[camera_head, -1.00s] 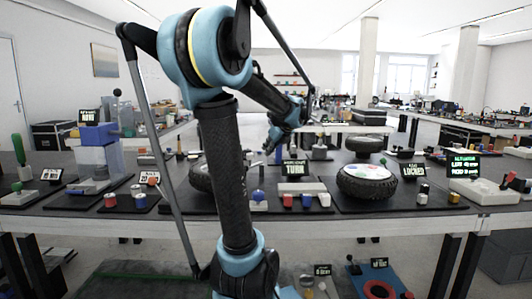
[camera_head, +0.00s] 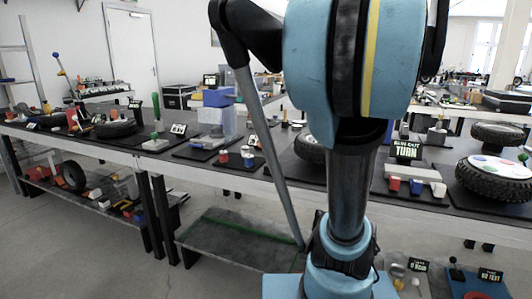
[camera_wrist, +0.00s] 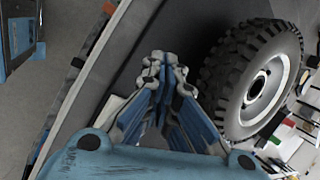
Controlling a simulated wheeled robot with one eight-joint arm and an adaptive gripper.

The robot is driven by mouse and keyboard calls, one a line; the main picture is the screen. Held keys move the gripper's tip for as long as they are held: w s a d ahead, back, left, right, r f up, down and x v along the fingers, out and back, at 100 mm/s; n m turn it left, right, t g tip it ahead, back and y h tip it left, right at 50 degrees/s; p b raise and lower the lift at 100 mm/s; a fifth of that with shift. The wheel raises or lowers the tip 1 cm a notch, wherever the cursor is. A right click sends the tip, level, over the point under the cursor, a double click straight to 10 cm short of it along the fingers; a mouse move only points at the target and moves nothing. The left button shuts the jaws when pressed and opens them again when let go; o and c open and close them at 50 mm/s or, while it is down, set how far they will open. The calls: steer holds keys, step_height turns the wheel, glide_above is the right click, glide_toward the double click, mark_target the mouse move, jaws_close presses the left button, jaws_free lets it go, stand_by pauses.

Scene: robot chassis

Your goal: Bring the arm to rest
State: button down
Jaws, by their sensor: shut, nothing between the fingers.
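My arm (camera_head: 348,195) stands folded in front of the head camera, its big blue joint filling the upper right middle. My gripper (camera_wrist: 163,62) shows in the wrist view with its blue and grey fingers drawn together and nothing between them. A tire with a pale hub (camera_wrist: 257,84) is right of the fingers in that view, apart from them as far as I can see. In the head view the gripper is hidden behind my arm.
A long dark bench (camera_head: 270,179) crosses the head view, bearing a tire with a colored disc (camera_head: 497,178), a sign reading TURN (camera_head: 407,150), a green-handled device (camera_head: 155,125) and small blocks. A lower shelf (camera_head: 235,240) is mostly bare. Open floor lies at the lower left.

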steer(key=s+a+f+n+g+h, duration=0.1)
steer(key=s+a+f+n, duration=0.2)
steer(key=s+f+n, duration=0.3)
steer(key=s+a+f+n+g+h, duration=0.1)
steer(key=s+a+f+n, duration=0.2)
steer(key=s+f+n, duration=0.4)
steer(key=s+n, duration=0.3)
steer(key=n, duration=0.1)
steer(key=shift+s+f+n+g, duration=0.2)
steer(key=shift+n+g, duration=0.1)
steer(key=shift+n, duration=0.1)
